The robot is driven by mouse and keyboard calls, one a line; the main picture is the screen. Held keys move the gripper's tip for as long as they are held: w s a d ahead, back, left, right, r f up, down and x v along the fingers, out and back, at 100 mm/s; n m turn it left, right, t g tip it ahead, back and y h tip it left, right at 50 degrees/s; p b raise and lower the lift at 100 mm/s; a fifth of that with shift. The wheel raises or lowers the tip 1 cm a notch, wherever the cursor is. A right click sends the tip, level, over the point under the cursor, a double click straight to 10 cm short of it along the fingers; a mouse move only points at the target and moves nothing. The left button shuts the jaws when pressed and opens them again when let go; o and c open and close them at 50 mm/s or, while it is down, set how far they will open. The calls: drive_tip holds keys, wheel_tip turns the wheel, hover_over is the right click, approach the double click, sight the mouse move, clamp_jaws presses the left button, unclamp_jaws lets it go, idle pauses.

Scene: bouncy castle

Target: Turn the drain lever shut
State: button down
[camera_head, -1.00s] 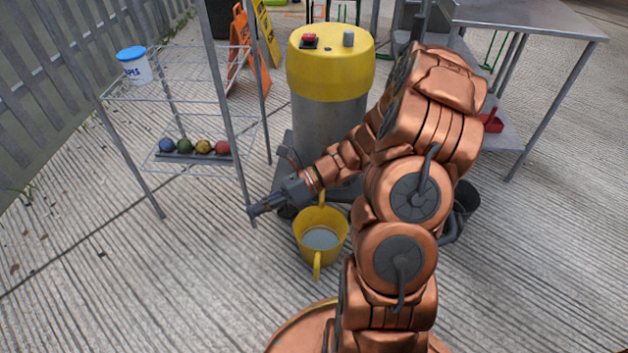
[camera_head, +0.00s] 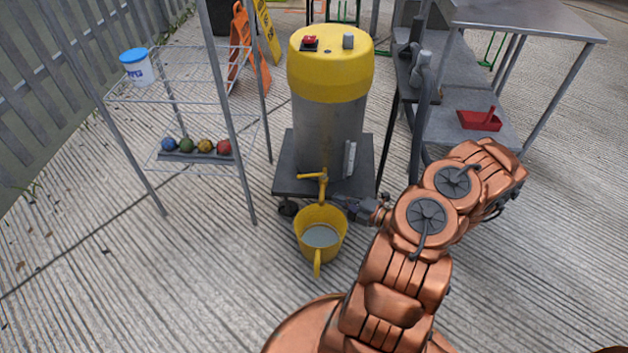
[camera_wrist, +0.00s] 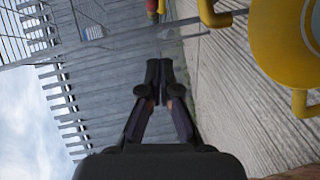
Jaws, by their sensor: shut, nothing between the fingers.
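The yellow drain tap (camera_head: 323,186) sits low on the front of a steel drum with a yellow top (camera_head: 330,75). Its lever (camera_head: 309,176) appears to point left, across the spout. A yellow bucket (camera_head: 300,232) holding greyish liquid stands on the ground below the tap. My gripper (camera_head: 340,201) is to the right of the tap and beside the bucket's rim, apart from the lever. In the wrist view my gripper (camera_wrist: 159,62) is shut and empty. That view also shows part of the yellow tap (camera_wrist: 214,14) at the top and the bucket (camera_wrist: 280,40) at right.
The drum stands on a dark wheeled base (camera_head: 287,180). A wire rack (camera_head: 237,150) with coloured balls and a white tub (camera_head: 138,70) stands at left. A metal table (camera_head: 530,18) and red dustpan (camera_head: 478,121) are at right. The ground in front of the rack is clear.

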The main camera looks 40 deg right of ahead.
drive_tip(key=b, duration=0.3)
approach(307, 176)
drive_tip(key=w+a, duration=0.2)
drive_tip(key=a, duration=0.3)
drive_tip(key=shift+w+d+f+b, duration=0.2)
drive_tip(key=shift+w+d, duration=0.15)
drive_tip(key=shift+w, duration=0.3)
drive_tip(key=shift+w+d+f+b, duration=0.15)
drive_tip(key=shift+w+d+b, duration=0.1)
drive_tip(key=shift+w+d, duration=0.25)
drive_tip(key=shift+w+d+f+b, duration=0.2)
drive_tip(key=shift+w+d, duration=0.05)
drive_tip(key=shift+w, duration=0.5)
drive_tip(key=shift+w+m+t+h+p, duration=0.35)
drive_tip(key=shift+m+h, duration=0.45)
drive_tip(key=shift+h, duration=0.3)
drive_tip(key=shift+w, duration=0.3)
drive_tip(key=shift+a, duration=0.15)
drive_tip(key=s+a+r+p, duration=0.1)
drive_tip(key=s+p, duration=0.3)
drive_tip(key=s, duration=0.8)
drive_tip(key=shift+s+a+r+p, duration=0.2)
drive_tip(key=shift+s+r+p, duration=0.2)
drive_tip(key=shift+r, duration=0.15)
